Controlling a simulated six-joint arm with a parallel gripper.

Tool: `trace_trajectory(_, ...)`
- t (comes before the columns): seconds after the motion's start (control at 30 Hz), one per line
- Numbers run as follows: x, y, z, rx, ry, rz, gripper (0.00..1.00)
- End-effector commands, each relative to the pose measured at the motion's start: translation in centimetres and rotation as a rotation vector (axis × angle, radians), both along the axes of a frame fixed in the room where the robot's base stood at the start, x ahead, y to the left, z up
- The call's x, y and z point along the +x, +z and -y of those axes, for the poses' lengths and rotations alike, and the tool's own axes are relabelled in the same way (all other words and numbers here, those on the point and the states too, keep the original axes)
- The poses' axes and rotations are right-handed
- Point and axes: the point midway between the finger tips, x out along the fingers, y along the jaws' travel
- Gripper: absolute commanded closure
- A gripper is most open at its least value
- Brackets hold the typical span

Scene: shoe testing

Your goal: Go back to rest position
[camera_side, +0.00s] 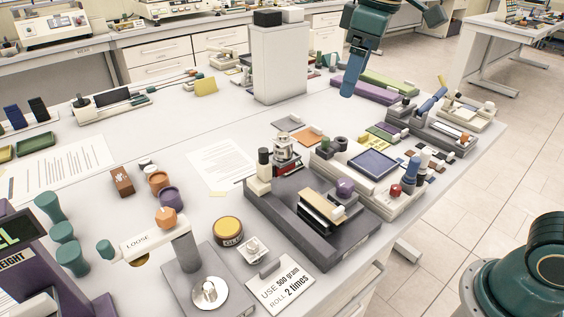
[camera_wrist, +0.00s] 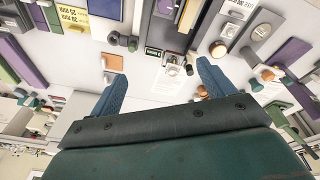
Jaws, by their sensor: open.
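My gripper (camera_wrist: 160,90) shows in the wrist view with its two blue fingers spread wide and nothing between them. In the side view my gripper (camera_side: 347,92) hangs at the top, above the far part of the white table (camera_side: 225,115), clear of the objects below. Only the teal wrist and one blue finger show clearly there, seen side-on. In the wrist view the tabletop with its devices lies well beyond the fingertips.
A tall light-grey box (camera_side: 279,65) stands left of my gripper. Purple and green long cases (camera_side: 366,91) lie just below and right of it. Grey testing devices (camera_side: 310,215) fill the table's near right half. Bare tabletop lies around the paper sheet (camera_side: 221,165).

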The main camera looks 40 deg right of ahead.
Motion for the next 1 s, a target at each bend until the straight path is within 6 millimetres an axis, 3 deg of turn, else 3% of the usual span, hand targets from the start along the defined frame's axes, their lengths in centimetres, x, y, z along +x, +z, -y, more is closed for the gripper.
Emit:
trace_trajectory(0.33,-7.5,-0.7,2.9,0.042,-0.172,0.106,0.19)
trace_trajectory(0.7,-14.9,-4.1,4.9,0.093,-0.348,0.217,0.19)
trace_trajectory(1.0,-18.7,-7.1,5.8,0.126,-0.45,0.281,0.19)
